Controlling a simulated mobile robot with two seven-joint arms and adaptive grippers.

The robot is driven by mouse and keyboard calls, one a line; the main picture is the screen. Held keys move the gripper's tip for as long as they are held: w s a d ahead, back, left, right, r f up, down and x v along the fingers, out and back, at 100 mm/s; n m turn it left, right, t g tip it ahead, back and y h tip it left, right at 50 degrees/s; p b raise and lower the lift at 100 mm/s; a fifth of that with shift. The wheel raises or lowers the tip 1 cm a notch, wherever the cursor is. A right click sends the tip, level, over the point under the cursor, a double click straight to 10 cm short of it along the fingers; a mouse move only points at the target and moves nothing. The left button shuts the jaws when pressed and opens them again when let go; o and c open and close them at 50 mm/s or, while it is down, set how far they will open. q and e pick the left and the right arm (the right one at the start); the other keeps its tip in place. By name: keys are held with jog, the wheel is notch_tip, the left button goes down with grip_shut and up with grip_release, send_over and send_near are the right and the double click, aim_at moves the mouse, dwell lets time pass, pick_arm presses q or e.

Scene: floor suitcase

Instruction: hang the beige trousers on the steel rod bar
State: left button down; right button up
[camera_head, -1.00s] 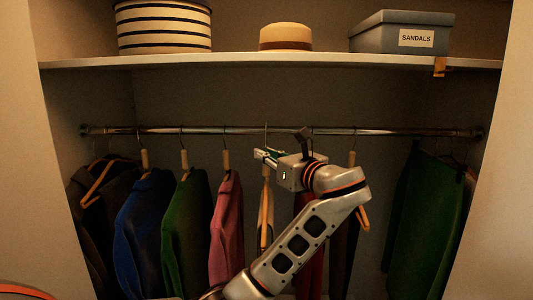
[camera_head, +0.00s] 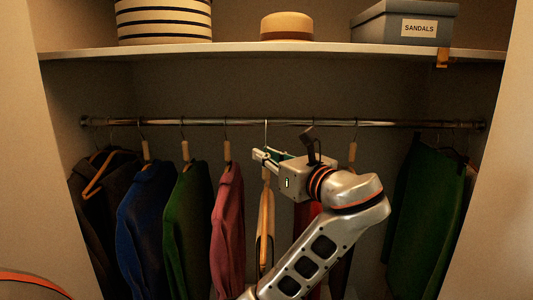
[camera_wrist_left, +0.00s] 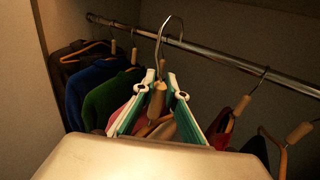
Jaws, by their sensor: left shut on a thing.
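My left gripper (camera_head: 262,157) is shut on the wooden neck of a hanger (camera_wrist_left: 157,100), just below the steel rod bar (camera_head: 205,122). The hanger's metal hook rises above the green-and-white fingers (camera_wrist_left: 150,110) and overlaps the rod (camera_wrist_left: 225,58) in the left wrist view. I cannot tell whether the hook rests on the rod. In the head view the hanger (camera_head: 264,215) is nearly edge-on, between a pink jacket and a red garment. My right gripper is not in view.
Blue, green and pink (camera_head: 228,215) jackets hang to the left, with a dark one at the far left. A red garment hangs behind my arm, and a green one (camera_head: 425,220) hangs far right. A shelf (camera_head: 250,48) above holds a striped box, a hat and a sandals box.

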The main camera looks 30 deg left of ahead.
pick_arm(q)
jog(key=shift+s+d, duration=0.55)
jog(key=shift+s, duration=0.35)
jog(key=shift+s+d, duration=0.55)
jog(key=shift+s, duration=0.3)
